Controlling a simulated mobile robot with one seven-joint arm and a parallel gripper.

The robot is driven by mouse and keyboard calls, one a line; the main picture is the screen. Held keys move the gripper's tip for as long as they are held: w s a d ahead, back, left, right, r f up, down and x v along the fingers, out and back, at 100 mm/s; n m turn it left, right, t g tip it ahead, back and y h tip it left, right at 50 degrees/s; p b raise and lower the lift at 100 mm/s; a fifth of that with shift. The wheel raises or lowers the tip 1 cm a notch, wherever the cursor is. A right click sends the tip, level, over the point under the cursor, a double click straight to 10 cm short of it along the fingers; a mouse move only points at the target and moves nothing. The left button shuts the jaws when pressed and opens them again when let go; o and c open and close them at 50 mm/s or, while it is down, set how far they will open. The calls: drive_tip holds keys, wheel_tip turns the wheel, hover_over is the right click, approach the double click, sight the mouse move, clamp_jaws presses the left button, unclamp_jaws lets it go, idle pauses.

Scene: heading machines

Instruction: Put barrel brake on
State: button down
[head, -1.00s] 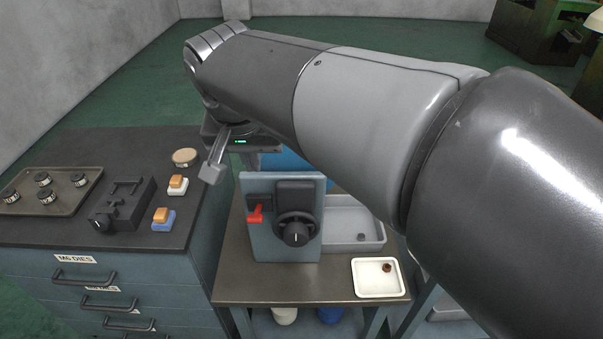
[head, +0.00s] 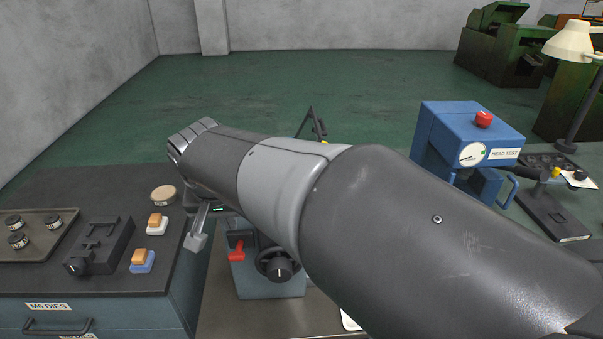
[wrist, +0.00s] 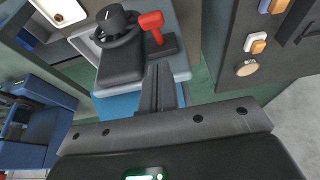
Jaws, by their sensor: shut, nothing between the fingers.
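A grey-blue machine panel (head: 257,287) carries a red lever (head: 237,250) and a round black knob (head: 278,267). The lever's red handle hangs down in the head view, left of the knob. In the wrist view the red lever (wrist: 152,26) and the knob (wrist: 115,20) show beyond my fingers. My gripper (wrist: 159,70) is shut and empty. Its fingertips are near the lever in the picture and appear apart from it. In the head view the fingertips are hard to make out, and my arm covers part of the panel's right side.
A blue test machine (head: 455,140) stands at right. Open green floor lies behind.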

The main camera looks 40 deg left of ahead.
hover_over(235, 260)
drive_tip(key=w+a, duration=0.1)
wheel_tip(235, 260, down, 4)
drive_tip(key=shift+f, duration=0.15)
drive_tip(key=shift+s+d+f, duration=0.15)
drive_tip(key=shift+d+f, duration=0.05)
drive_tip(key=shift+f, duration=0.5)
drive_tip(key=shift+s+d+f+t+y, duration=0.35)
drive_tip(key=shift+f+t+y, duration=0.2)
drive_tip(key=shift+f, duration=0.05)
drive_tip(key=shift+s+d+f+t+y, duration=0.3)
drive_tip(key=shift+s+f+t+y, duration=0.05)
drive_tip(key=shift+f+t+y, duration=0.2)
drive_tip(key=f, duration=0.2)
drive_tip(key=shift+s+d+f, duration=0.35)
drive_tip(key=shift+r, duration=0.15)
drive_tip(key=shift+r, duration=0.65)
